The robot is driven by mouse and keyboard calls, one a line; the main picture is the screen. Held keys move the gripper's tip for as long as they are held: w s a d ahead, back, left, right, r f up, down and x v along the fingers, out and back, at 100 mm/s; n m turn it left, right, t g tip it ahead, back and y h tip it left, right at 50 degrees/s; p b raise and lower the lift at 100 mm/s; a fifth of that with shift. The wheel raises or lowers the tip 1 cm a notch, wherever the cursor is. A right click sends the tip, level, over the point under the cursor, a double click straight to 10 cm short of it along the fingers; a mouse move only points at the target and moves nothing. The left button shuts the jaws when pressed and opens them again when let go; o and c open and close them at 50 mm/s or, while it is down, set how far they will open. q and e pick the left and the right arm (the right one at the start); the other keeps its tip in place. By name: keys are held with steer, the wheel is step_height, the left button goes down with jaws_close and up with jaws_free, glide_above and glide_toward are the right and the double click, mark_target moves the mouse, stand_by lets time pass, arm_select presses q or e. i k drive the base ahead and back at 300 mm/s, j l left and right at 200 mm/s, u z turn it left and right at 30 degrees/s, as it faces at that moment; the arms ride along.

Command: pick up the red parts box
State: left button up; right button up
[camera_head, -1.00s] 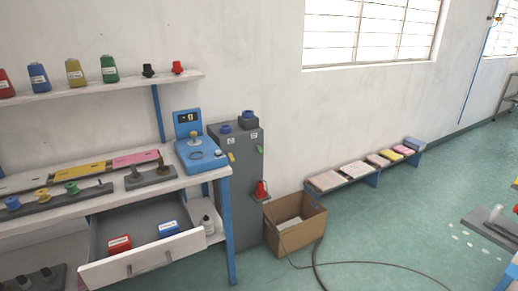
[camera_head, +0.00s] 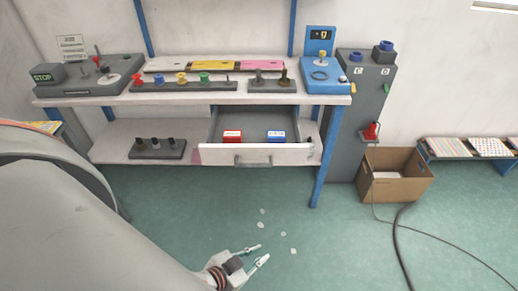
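The red parts box (camera_head: 232,136) lies in the open drawer (camera_head: 262,154) under the workbench. A blue box (camera_head: 276,136) lies to its right in the same drawer, apart from it. My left gripper (camera_head: 258,254) is low in front of the drawer, over the green floor. Its two fingers are spread with nothing between them. It is well apart from the red box. My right gripper is not in view.
The workbench (camera_head: 330,99) carries a grey stop-button machine, spools and a blue device (camera_head: 322,72). A grey cabinet (camera_head: 352,130) and a cardboard box (camera_head: 397,186) stand to the right. A cable crosses the floor. Floor before the drawer is mostly free, with small scraps.

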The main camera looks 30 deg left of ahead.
mark_target(230, 136)
steer(key=u, duration=1.25)
